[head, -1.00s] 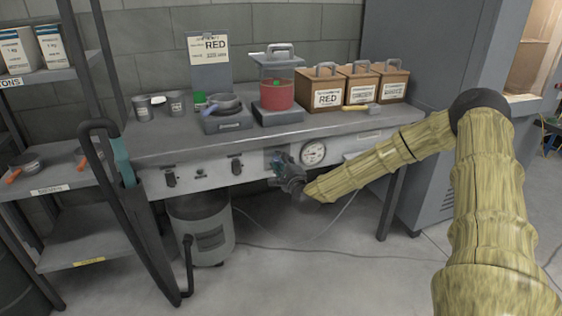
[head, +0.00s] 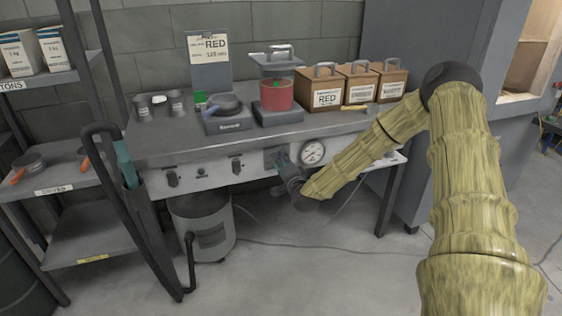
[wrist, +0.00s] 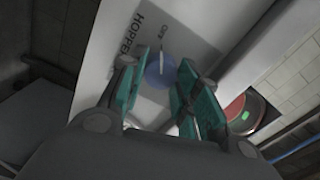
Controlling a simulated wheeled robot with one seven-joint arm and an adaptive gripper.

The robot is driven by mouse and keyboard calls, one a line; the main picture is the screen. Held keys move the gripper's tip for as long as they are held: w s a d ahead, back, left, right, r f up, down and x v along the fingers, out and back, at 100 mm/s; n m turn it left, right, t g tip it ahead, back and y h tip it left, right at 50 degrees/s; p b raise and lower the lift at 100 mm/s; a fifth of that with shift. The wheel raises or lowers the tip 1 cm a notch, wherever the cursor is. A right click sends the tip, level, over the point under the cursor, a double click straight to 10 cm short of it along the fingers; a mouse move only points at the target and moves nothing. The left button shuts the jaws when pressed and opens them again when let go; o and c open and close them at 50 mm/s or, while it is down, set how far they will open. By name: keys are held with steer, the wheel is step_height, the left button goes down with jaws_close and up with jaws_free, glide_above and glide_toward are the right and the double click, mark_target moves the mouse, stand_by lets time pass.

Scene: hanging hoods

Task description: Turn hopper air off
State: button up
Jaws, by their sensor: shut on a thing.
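The hopper air knob (wrist: 158,69) is a round blue knob with a white pointer line on the panel, beside the printed word HOPPER. Its pointer runs toward small letters that look like OFF. My gripper (wrist: 164,64) has its teal fingers on both sides of the knob and is shut on it. In the head view my gripper (head: 287,172) is at the bench's front panel (head: 205,178), just left of the round gauge (head: 313,152). The knob is hidden there behind the gripper.
A grey bin (head: 207,232) stands below. A black-handled frame (head: 140,215) stands at left.

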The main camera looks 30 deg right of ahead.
stand_by(0.5)
steer(key=o, duration=1)
steer(key=shift+s, duration=0.1)
steer(key=v, duration=1.1)
steer(key=shift+s+f, duration=0.1)
steer(key=shift+s, duration=0.3)
steer(key=shift+a, duration=0.1)
